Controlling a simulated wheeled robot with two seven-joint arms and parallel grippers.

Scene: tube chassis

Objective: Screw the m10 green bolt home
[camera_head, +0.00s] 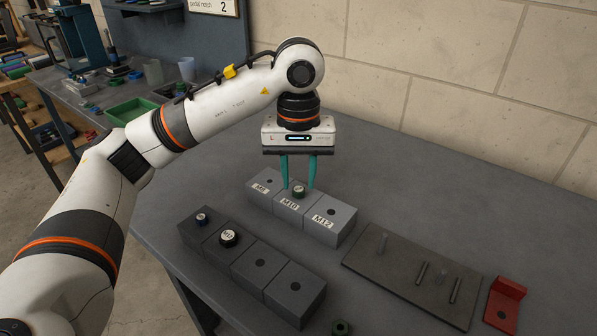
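The green bolt (299,192) stands upright in the hole of the grey M10 block (288,210), the middle one of three labelled blocks. Its head shows above the block top; how deep its shank sits is hidden. My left gripper (298,188) points straight down over this block, with its two teal fingers on either side of the bolt head. A gap shows between each finger and the head, so it looks open. My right gripper is not in view.
The M8 block (261,195) and M12 block (342,226) flank the M10 block.

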